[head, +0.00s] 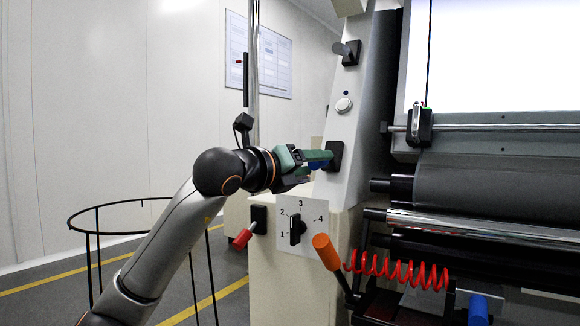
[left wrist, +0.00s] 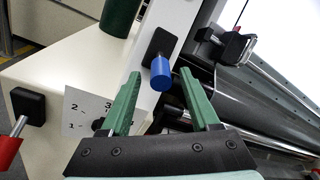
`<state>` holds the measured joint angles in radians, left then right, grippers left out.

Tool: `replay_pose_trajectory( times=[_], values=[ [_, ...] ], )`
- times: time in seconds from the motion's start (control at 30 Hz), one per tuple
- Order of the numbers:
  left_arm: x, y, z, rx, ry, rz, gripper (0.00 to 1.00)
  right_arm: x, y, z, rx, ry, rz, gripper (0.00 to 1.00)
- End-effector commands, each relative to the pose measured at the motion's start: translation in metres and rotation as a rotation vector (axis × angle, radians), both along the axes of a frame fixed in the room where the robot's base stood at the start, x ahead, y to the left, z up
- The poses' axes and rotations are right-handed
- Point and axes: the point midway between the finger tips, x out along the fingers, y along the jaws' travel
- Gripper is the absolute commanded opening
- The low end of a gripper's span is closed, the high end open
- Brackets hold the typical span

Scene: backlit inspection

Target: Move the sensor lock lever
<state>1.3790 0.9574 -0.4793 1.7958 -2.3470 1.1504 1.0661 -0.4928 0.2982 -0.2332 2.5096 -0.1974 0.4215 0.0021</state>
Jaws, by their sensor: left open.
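My left gripper (head: 316,159) is open in front of the machine's pale side column. In the left wrist view its two green fingers (left wrist: 160,76) stand apart with a blue-handled lever (left wrist: 161,74) between and beyond them; I cannot tell whether they touch it. This lever sits on a black mount (left wrist: 160,43), which also shows in the head view (head: 335,155), where the fingers hide most of the blue handle. A black sensor block (head: 419,127) sits on a rail at the right. No label shows which lever is the sensor lock lever. My right gripper is not in view.
Below are a red-handled lever (head: 244,236), a dial (head: 296,229) numbered 1 to 4 and an orange-handled lever (head: 326,252). A grey lever (head: 345,50) and a round button (head: 344,105) are higher up. Rollers (head: 490,183) lie right, a wire hoop stand (head: 97,236) left.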

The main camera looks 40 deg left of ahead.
Motion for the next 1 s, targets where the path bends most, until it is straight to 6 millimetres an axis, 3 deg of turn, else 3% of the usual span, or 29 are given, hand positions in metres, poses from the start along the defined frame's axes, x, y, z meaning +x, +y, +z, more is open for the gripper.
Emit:
replay_pose_trajectory(
  times=[0.3, 0.5, 0.7, 1.0],
  values=[
    [-0.069, 0.003, 0.000, 0.003, -0.003, 0.003, 0.62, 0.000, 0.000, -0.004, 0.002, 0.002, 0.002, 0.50],
    [-0.099, 0.004, 0.001, 0.001, -0.001, 0.002, 0.62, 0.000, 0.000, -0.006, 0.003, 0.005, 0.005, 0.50],
    [-0.110, 0.004, 0.001, -0.001, 0.000, 0.000, 0.62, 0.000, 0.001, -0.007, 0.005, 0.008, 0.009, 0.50],
    [-0.110, 0.004, 0.001, -0.001, 0.000, 0.000, 0.62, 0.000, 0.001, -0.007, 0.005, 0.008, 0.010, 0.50]
  ],
)
